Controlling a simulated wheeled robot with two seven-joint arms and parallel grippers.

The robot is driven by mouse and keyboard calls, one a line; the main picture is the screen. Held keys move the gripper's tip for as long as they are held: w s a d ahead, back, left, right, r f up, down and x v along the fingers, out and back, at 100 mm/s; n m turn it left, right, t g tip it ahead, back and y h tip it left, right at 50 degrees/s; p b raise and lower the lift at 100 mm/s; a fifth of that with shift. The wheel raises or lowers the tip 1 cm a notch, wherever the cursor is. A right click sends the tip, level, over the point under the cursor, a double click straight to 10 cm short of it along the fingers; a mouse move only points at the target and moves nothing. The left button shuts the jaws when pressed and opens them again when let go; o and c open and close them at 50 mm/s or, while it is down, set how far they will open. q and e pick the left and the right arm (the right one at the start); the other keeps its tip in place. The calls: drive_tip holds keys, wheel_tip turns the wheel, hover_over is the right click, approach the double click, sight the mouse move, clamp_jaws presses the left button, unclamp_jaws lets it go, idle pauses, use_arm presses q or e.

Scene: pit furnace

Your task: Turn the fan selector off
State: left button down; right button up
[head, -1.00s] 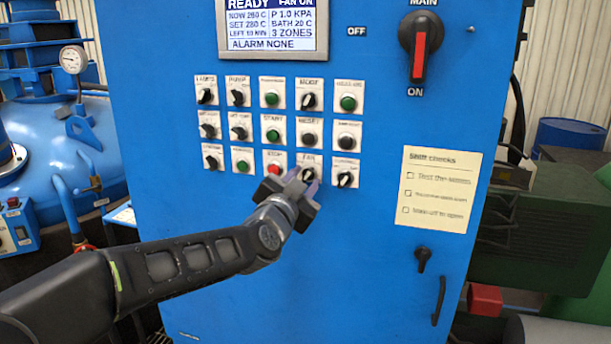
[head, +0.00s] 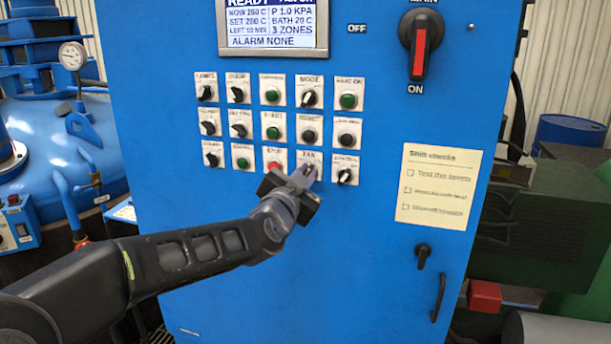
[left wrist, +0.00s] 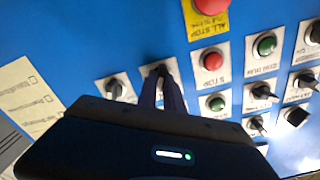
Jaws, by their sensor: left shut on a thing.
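The fan selector is a black knob on a white plate labelled FAN (head: 310,156), in the bottom row of the blue cabinet's panel. My left gripper (head: 306,176) reaches it from below left, and its fingers cover most of the knob in the head view. In the left wrist view, the two fingers (left wrist: 161,92) are closed around the fan selector (left wrist: 157,74), so its pointer angle cannot be told. The left gripper is shut on it. The display (head: 272,24) reads READY at the top; the rest of that line is cut off. My right gripper is not in view.
Several knobs and buttons surround it closely: a red button (head: 274,166) on the left, another black selector (head: 344,175) on the right. The main switch (head: 420,45) is at upper right. A red all-stop button (left wrist: 212,5) shows in the left wrist view.

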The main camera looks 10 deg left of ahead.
use_arm(q)
drive_tip(key=shift+n, duration=0.5)
drive_tip(key=shift+f+n+b, duration=0.1)
drive_tip(key=shift+n+b, duration=0.6)
drive_tip(key=shift+n, duration=0.2)
drive_tip(key=n+b, duration=0.1)
drive_tip(key=n, duration=0.2)
drive_tip(key=shift+a+n+b, duration=0.1)
drive_tip(key=shift+n+b, duration=0.2)
drive_tip(key=n+b, duration=0.2)
drive_tip(key=n, duration=0.3)
drive_tip(key=shift+n, duration=0.3)
drive_tip(key=c, duration=1.5)
unclamp_jaws()
drive_tip(key=shift+a, duration=0.1)
